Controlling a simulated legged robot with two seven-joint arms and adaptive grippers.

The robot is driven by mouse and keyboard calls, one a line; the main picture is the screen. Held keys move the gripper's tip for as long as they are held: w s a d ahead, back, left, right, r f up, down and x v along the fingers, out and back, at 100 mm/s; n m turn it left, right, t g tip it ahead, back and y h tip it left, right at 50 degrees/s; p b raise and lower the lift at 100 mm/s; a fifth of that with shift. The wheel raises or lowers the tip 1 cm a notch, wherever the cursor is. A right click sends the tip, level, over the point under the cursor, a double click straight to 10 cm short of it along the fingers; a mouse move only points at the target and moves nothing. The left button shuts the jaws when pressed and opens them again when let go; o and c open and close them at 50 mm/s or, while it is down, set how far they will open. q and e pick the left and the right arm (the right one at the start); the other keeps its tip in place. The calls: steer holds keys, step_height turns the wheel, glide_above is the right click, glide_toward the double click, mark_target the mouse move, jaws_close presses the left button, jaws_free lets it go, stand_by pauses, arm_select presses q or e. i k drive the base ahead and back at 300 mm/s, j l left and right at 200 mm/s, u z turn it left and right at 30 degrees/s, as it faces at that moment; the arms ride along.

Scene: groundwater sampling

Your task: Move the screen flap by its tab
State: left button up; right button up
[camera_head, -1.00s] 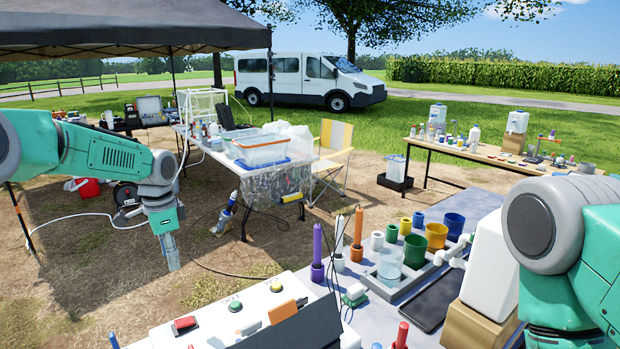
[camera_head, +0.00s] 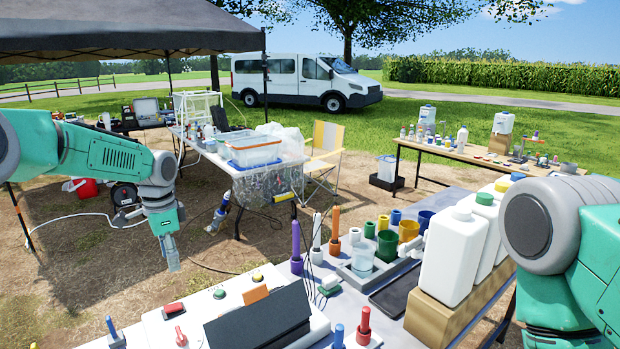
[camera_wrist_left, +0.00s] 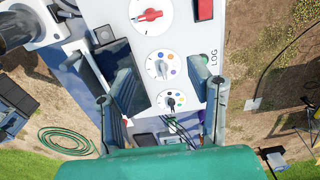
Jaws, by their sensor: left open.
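The white console (camera_head: 210,318) stands at the bottom of the head view. Its dark screen flap (camera_head: 262,325) is tilted up, with an orange tab (camera_head: 255,294) at its upper edge. In the left wrist view a dark panel (camera_wrist_left: 118,60), apparently the flap, lies on the white console face beside several round dials; I cannot make out the tab there. My left gripper (camera_head: 170,252) points down, left of the console and apart from it. In the wrist view its two fingers (camera_wrist_left: 168,98) are open with nothing held between them. My right gripper is out of view.
Right of the console, a grey table carries a purple-topped probe (camera_head: 296,245), an orange one (camera_head: 335,228), coloured cups (camera_head: 387,245), a black tablet (camera_head: 395,297) and white bottles (camera_head: 455,255). A cluttered table (camera_head: 262,182) stands behind. Bare ground lies left of the console.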

mark_target(265, 315)
steer(key=k+l, duration=0.9)
steer(key=l, duration=0.1)
